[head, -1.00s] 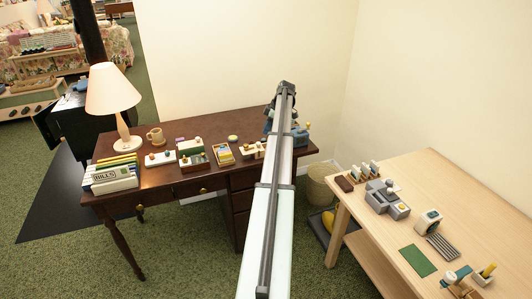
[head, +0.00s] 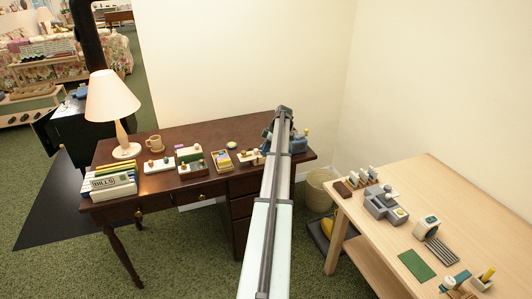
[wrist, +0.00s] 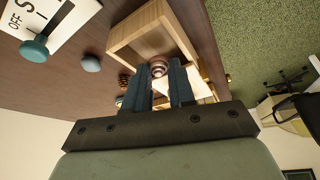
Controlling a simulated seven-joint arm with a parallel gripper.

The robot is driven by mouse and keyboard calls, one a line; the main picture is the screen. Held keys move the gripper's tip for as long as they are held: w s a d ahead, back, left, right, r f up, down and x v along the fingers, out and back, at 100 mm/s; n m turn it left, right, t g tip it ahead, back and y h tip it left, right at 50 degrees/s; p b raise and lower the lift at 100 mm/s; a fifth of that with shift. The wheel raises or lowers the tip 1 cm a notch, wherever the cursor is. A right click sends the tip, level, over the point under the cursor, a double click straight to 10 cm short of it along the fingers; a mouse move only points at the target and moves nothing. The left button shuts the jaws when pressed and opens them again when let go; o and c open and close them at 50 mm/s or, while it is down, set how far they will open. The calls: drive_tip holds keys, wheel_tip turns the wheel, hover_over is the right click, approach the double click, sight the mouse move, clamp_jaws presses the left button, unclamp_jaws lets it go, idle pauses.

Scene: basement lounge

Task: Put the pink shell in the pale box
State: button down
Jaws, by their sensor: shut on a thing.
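My gripper (wrist: 166,75) shows in the wrist view with its two dark fingers close together. They are shut on a small rounded, banded pinkish thing, the pink shell (wrist: 158,68), which shows between the fingertips. An open pale wooden box (wrist: 122,45) lies just beyond the fingertips, and its inside looks empty where I can see it. The shell overlaps the near side of the box in the picture; I cannot tell its height above it. In the head view my arm hides the gripper and shell at the right part of the dark desk (head: 215,133).
A brown coiled thing (wrist: 123,80) and a blue-grey knob (wrist: 91,64) lie near the box. In the head view a lamp (head: 113,97), a mug (head: 154,142) and several small trays stand on the desk. A light wood table (head: 440,205) with gadgets stands at right.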

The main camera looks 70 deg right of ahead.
drive_tip(key=shift+s+f, duration=0.15)
drive_tip(key=shift+f, duration=0.7)
drive_tip(key=shift+s+f, duration=0.1)
drive_tip(key=shift+f, duration=0.7)
drive_tip(key=c, duration=1.2)
unclamp_jaws()
drive_tip(key=shift+w, duration=0.1)
drive_tip(key=shift+a+r, duration=0.1)
drive_tip(key=shift+r, duration=0.55)
drive_tip(key=v, duration=1.2)
drive_tip(key=shift+w+d, duration=0.15)
drive_tip(key=shift+d, duration=0.1)
